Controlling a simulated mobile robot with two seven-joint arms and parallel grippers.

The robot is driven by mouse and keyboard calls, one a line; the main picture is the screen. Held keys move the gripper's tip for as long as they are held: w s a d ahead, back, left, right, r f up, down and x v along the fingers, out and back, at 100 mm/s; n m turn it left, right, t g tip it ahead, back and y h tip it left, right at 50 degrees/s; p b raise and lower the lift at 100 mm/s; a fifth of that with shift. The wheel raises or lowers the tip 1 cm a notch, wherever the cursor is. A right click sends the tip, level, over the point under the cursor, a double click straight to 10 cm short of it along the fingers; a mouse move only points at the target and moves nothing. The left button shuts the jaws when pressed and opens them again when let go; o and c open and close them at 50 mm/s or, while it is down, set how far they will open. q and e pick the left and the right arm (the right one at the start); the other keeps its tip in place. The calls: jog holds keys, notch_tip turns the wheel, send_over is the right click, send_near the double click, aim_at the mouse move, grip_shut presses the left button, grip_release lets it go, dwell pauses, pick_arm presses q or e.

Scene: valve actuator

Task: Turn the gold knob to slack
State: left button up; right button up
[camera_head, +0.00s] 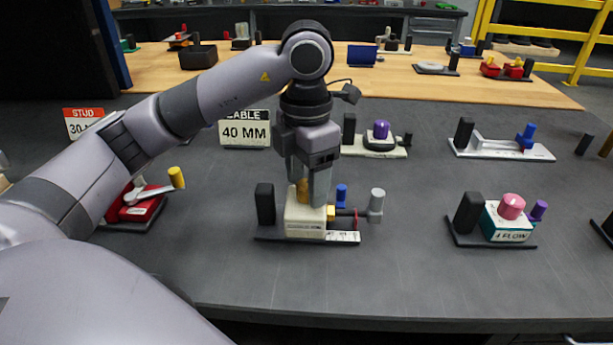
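The gold knob (303,191) stands on top of a cream valve block (303,214) on a dark base near the front middle of the table. My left gripper (307,188) points straight down over it, with one finger on each side of the knob. The near right finger hides part of the knob. Whether the fingers press on it or leave a small gap cannot be told. The same unit carries a blue peg (341,195), a grey knob (376,204) on a side rod, and a scale plate (343,237). My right gripper is not in view.
A black upright block (265,204) stands left of the cream block. A red unit with a yellow-tipped lever (176,178) is to the left, and a pink-knob unit (511,207) to the right. A purple-knob unit (381,130) and a 40 MM sign (245,132) stand behind.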

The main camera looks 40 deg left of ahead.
aim_at(307, 183)
pick_arm(q)
notch_tip(307, 183, up, 6)
jog(key=shift+f+p, duration=0.1)
jog(key=shift+p, duration=0.75)
jog(key=shift+r, duration=0.7)
